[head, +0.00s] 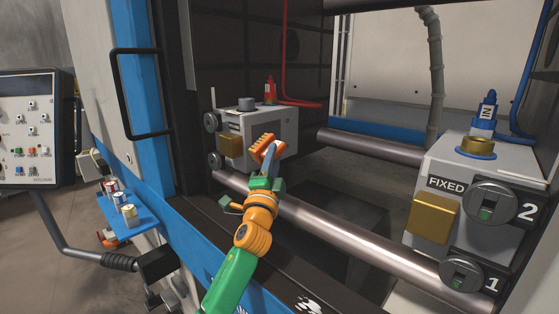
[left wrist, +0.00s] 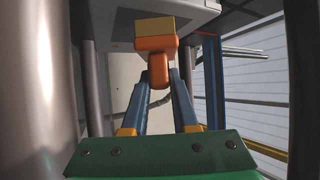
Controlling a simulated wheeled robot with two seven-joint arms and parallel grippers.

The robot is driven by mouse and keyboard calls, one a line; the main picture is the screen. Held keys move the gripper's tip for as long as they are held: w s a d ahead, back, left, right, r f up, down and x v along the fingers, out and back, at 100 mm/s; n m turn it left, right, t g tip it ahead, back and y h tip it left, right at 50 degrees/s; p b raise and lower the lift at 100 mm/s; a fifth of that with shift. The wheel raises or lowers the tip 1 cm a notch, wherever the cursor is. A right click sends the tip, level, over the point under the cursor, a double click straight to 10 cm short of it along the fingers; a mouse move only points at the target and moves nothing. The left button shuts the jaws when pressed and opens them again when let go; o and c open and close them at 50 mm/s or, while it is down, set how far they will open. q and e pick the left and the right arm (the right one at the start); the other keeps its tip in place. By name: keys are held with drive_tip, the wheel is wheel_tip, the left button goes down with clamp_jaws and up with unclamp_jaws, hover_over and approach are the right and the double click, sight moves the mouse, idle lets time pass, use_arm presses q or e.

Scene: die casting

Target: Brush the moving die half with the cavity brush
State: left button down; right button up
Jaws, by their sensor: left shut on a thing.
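The moving die half (head: 275,122) is a grey block at the back left in the head view, with a gold square insert (head: 230,145) and two round dark knobs on its left side. My left gripper (head: 270,156) is in front of its lower right part. It is shut on the orange cavity brush (head: 264,141), which shows close to the block's face; I cannot tell if they touch. In the left wrist view, the blue fingers pinch the orange brush handle (left wrist: 157,70), with yellow bristles (left wrist: 155,26) up against or near a grey surface. My right gripper is not in view.
The fixed die half (head: 420,165), marked FIXED, stands at the right. Steel tie bars (head: 340,235) run between the sides, one right beside my left arm. A blue shelf (head: 133,220) with small cans and a control panel (head: 27,130) are at the left.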

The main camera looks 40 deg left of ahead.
use_arm(q)
drive_tip(key=shift+w+a, duration=0.15)
drive_tip(key=shift+a, duration=0.85)
idle(0.5)
